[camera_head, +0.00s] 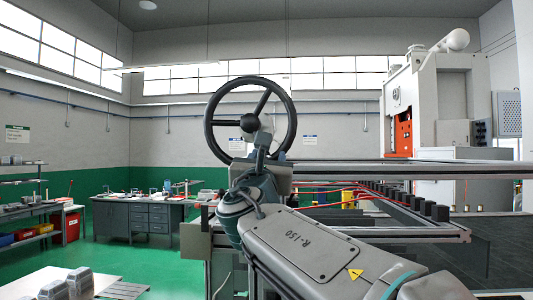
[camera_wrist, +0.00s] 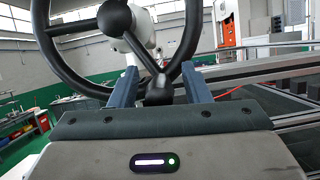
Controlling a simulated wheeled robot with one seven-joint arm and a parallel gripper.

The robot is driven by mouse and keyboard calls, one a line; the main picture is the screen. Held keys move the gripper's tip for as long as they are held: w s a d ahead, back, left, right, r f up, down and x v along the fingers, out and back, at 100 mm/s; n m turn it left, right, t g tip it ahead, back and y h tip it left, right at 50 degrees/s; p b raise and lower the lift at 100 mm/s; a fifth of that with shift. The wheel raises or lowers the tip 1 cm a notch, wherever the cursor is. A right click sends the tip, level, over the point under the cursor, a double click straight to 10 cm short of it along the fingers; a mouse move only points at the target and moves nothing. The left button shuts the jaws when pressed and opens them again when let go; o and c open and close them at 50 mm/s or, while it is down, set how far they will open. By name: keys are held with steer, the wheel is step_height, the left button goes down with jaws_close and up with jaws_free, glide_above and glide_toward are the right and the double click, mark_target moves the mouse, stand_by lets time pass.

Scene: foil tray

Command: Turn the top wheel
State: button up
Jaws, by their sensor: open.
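The top wheel (camera_head: 250,122) is a black handwheel with a round hub and spokes, standing upright in the middle of the head view. My gripper (camera_head: 262,138) is in front of its lower part and hides some of the rim and a spoke. In the wrist view, the wheel's hub (camera_wrist: 114,18) is at the top and a spoke runs down right to a dark rounded lump at the rim. My gripper (camera_wrist: 159,70) is open, with one blue-grey finger on each side of that lump. Gaps show beside it; contact is not clear.
A frame with metal rails (camera_head: 400,168) and a row of black blocks extends right of the wheel. A white machine (camera_head: 438,100) with an orange panel stands behind it. A workbench (camera_head: 140,218) is far left, and grey metal parts lie on a pale surface (camera_head: 35,284) at lower left.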

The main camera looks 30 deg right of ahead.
jaws_close()
